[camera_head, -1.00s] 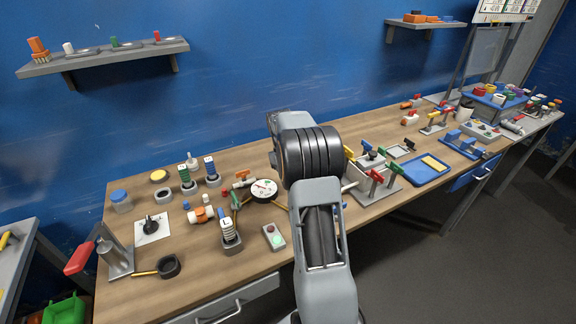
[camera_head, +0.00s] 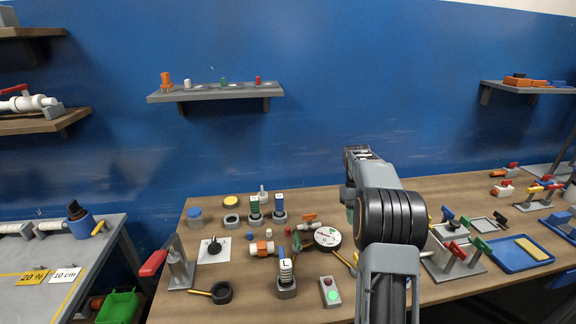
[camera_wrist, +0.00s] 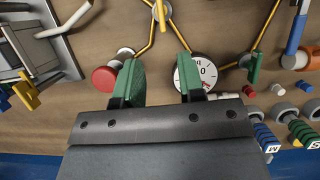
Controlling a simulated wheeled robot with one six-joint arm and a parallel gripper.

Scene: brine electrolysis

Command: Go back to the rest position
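My gripper (camera_wrist: 156,78) shows in the wrist view as two green fingers held apart, with nothing between them. Below the fingers is the wooden bench. A white dial gauge (camera_wrist: 196,72) lies beyond the right finger and a red round knob (camera_wrist: 104,79) beside the left one. In the head view my arm rises over the workbench (camera_head: 335,285) and bends at a black ribbed joint; the fingertips are not clear there. The gauge (camera_head: 327,237) also shows left of the arm.
A blue tray (camera_head: 518,254) and a clamp stand (camera_head: 453,256) are at right. A wall shelf (camera_head: 216,94) hangs above. A second table (camera_head: 60,262) stands at far left.

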